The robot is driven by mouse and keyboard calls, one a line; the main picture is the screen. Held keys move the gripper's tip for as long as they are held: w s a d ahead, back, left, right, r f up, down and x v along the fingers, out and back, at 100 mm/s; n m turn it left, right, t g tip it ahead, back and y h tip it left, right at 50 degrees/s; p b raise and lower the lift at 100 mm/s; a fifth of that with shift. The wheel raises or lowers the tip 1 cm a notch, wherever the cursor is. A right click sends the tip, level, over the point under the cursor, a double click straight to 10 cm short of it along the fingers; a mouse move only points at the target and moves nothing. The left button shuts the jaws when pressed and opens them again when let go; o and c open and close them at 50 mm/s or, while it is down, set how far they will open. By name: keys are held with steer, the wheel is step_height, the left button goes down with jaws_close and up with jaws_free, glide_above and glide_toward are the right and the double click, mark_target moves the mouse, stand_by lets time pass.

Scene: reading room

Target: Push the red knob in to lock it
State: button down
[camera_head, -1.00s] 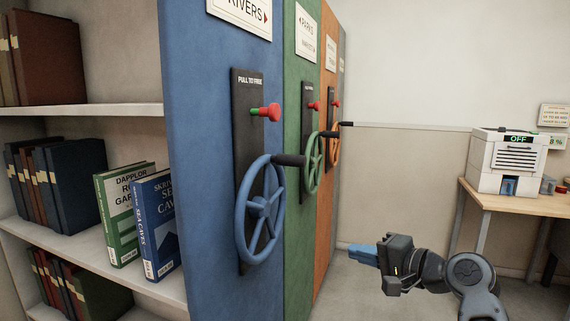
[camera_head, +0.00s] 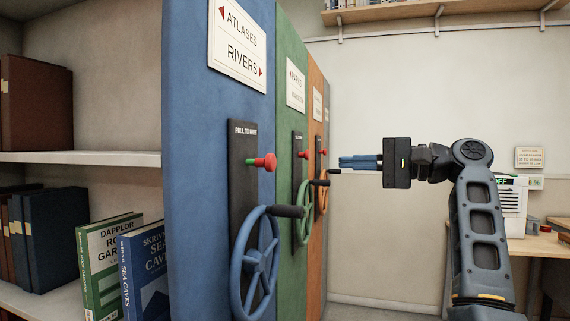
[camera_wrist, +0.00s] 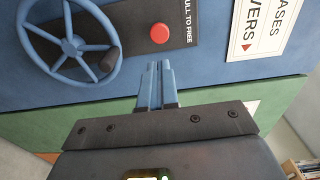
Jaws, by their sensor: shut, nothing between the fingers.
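A red knob (camera_head: 266,161) sticks out from a black plate (camera_head: 242,187) marked "PULL TO FREE" on the end of the blue shelf unit. A green band shows on its stem. A blue handwheel (camera_head: 256,262) with a dark handle is below the knob. In the wrist view the red knob (camera_wrist: 159,33) is just ahead of my fingertips and the blue handwheel (camera_wrist: 70,47) is to the left. My gripper (camera_head: 342,162) is shut and empty. In the head view it is right of the knob, at about its height, pointing left. A gap separates them.
Green (camera_head: 288,130) and orange (camera_head: 314,140) shelf units stand behind the blue one, each with its own red knob and wheel. Books fill open shelves at left. A table with a white machine (camera_head: 513,205) stands at right.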

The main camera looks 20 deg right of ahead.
mark_target(273, 161)
steer(key=shift+a, duration=0.1)
steer(key=p+x, duration=0.1)
steer(key=x, duration=1.3)
steer(key=shift+p+x, duration=0.75)
steer(key=shift+x, duration=0.4)
steer(key=shift+w+a, duration=0.1)
steer(key=shift+a, duration=0.05)
